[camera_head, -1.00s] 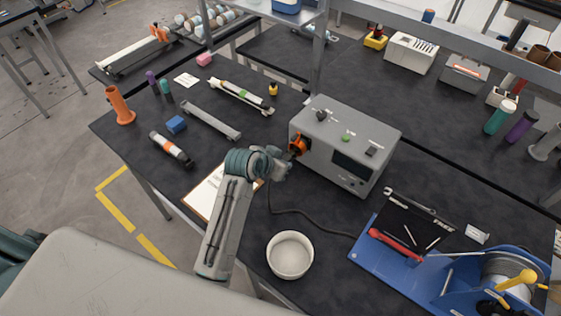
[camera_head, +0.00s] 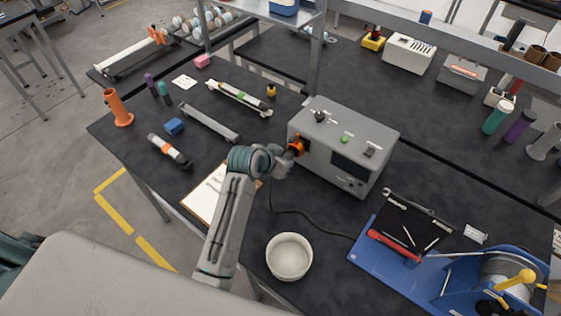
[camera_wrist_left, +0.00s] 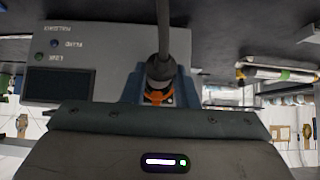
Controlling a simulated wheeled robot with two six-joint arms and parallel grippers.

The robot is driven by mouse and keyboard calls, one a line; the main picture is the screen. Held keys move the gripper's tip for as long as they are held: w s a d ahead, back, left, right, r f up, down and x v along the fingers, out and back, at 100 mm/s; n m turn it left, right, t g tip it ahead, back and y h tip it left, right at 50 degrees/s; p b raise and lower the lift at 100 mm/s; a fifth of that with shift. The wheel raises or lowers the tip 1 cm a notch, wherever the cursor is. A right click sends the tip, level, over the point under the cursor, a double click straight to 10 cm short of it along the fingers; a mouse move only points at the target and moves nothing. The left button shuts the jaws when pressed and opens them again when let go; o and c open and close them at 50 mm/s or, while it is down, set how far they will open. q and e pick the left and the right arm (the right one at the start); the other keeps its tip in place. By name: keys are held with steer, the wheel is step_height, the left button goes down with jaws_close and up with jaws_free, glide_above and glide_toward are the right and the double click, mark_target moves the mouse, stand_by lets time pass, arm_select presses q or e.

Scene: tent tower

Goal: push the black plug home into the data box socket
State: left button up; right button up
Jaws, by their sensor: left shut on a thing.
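The data box (camera_head: 343,146) is a grey case on the dark bench, with a dark screen and knobs. An orange socket ring (camera_head: 299,145) is on its left side. My left gripper (camera_head: 290,157) is at that ring. In the left wrist view, my left gripper (camera_wrist_left: 159,88) is shut on the black plug (camera_wrist_left: 160,70), whose cable runs up the picture. Orange (camera_wrist_left: 158,98) shows just beyond the plug, between the fingers. The plug's tip is hidden, so I cannot tell how deep it sits. My right gripper is not in view.
A black cable (camera_head: 300,212) runs along the bench below the box. A white bowl (camera_head: 289,256) and a clipboard (camera_head: 200,203) lie near the front edge. A blue tool tray with a reel (camera_head: 395,258) is at the right. Tubes and rails lie at the left.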

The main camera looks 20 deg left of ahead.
arm_select(q)
steer(key=shift+w+d, duration=0.2)
steer(key=shift+w, duration=0.4)
steer(key=o, duration=1.1)
steer(key=shift+s, duration=0.1)
steer(key=shift+s+a+r, duration=0.1)
steer(key=shift+s+r, duration=0.1)
steer(key=shift+r, duration=0.05)
steer(key=shift+b+v, duration=1.65)
steer(key=shift+v, duration=3.35)
